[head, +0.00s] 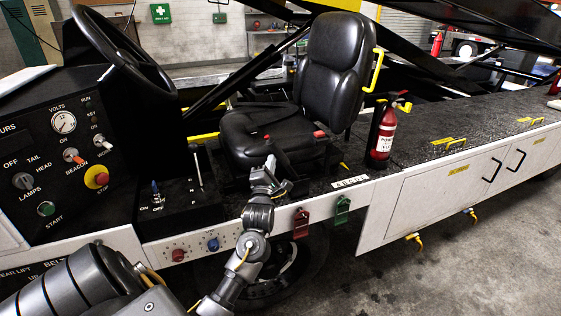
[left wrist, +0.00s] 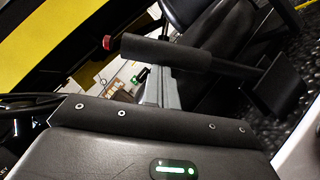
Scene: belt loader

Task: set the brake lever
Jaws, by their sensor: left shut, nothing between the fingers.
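The brake lever's black grip (left wrist: 180,54) crosses the upper middle of the left wrist view. A red tip shows at its left end and a dark shaft at its right. In the head view a small red tip (head: 267,137) shows against the dark seat, and the rest of the lever is hard to make out there. My left gripper (head: 271,166) is shut and empty, beside the seat and just below that red tip. Its grey fingers (left wrist: 164,92) overlap the grip in the wrist view; I cannot tell whether they touch. My right gripper is not in view.
The black seat (head: 333,75) stands behind my gripper. A fire extinguisher (head: 383,133) is to the right on the dark deck. The steering wheel (head: 122,50) and control panel (head: 62,150) are at left.

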